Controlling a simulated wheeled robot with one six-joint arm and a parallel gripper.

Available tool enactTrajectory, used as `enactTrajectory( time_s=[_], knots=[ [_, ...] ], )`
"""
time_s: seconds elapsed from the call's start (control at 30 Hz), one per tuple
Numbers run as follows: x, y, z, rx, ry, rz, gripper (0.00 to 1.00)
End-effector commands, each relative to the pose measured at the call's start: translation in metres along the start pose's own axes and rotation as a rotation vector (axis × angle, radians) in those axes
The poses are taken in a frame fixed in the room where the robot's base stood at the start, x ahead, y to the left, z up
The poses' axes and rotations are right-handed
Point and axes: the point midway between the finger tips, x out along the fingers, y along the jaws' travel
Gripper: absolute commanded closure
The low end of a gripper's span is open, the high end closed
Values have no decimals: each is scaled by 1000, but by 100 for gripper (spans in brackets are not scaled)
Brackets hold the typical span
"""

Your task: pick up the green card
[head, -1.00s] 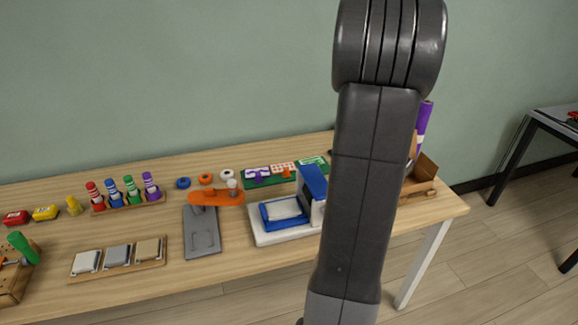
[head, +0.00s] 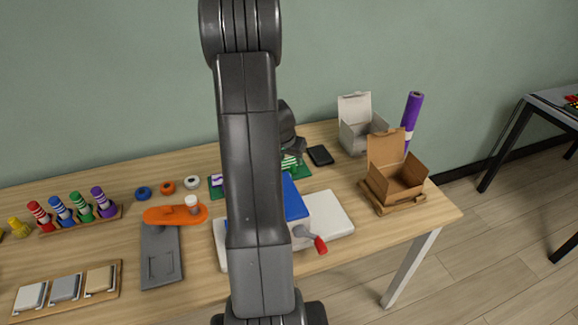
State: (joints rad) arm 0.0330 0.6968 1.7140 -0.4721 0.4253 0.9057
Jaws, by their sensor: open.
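The green card (head: 290,162), with green and white stripes, lies at the right end of a green board (head: 303,173) toward the back of the table. My arm hides the middle of the board and may cover part of the card. My gripper (head: 297,149), dark and partly hidden behind my arm, is open just above and behind the card. I cannot tell whether it touches the card.
A blue and white press (head: 335,213) with a red-tipped lever stands in front of the board, partly behind my arm. Coloured rings lie left.

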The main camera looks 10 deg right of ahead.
Motion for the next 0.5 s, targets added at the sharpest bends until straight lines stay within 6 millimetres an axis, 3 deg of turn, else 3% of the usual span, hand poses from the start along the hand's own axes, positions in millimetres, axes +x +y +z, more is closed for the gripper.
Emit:
enactTrajectory(
  time_s=[0.3,0.5],
  knots=[
    [40,1,2,0,-2,1,55],
    [46,1,2,1,-1,0,55]
  ],
)
